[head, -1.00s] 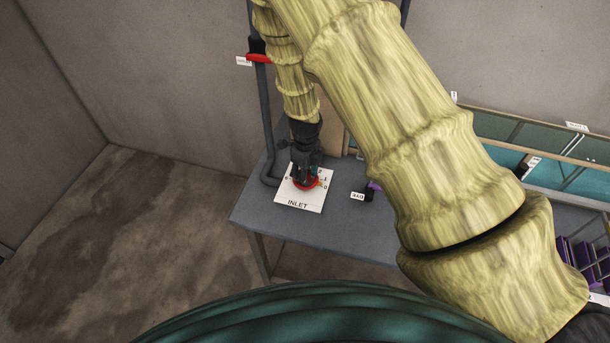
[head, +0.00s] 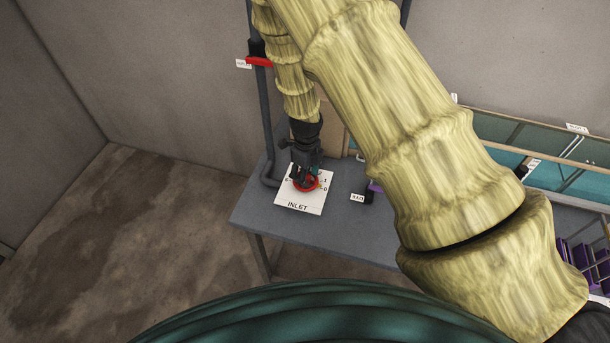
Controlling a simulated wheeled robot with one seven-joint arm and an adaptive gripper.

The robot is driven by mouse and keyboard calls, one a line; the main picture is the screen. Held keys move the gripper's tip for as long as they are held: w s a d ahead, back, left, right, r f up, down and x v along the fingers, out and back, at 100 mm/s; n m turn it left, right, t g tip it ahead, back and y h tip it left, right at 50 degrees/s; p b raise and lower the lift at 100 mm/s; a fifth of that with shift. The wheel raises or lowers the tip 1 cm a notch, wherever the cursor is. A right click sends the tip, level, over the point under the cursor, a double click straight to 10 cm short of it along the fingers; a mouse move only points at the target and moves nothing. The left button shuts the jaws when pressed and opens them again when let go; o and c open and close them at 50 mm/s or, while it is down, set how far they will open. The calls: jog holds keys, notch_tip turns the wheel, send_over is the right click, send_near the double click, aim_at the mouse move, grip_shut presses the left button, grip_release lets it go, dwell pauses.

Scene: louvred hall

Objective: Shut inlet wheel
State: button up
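The inlet wheel is a small red wheel (head: 308,187) on a white plate (head: 292,200) marked INLET, on the grey table (head: 270,224). Tick marks and digits show at the plate's edges. My gripper (head: 305,182) is black and points down onto the wheel from above. Its fingers are at the wheel and hide part of it. The fingers are too small and dark to tell whether they are open or closed on the wheel.
A grey pipe (head: 259,110) with a red lever (head: 260,62) rises behind the table. A small item labelled DYE (head: 357,198) with a purple part stands right of the plate. A teal-backed railed trough (head: 500,150) and purple items (head: 580,262) lie at the right.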

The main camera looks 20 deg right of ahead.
jog(key=shift+r, duration=2.7)
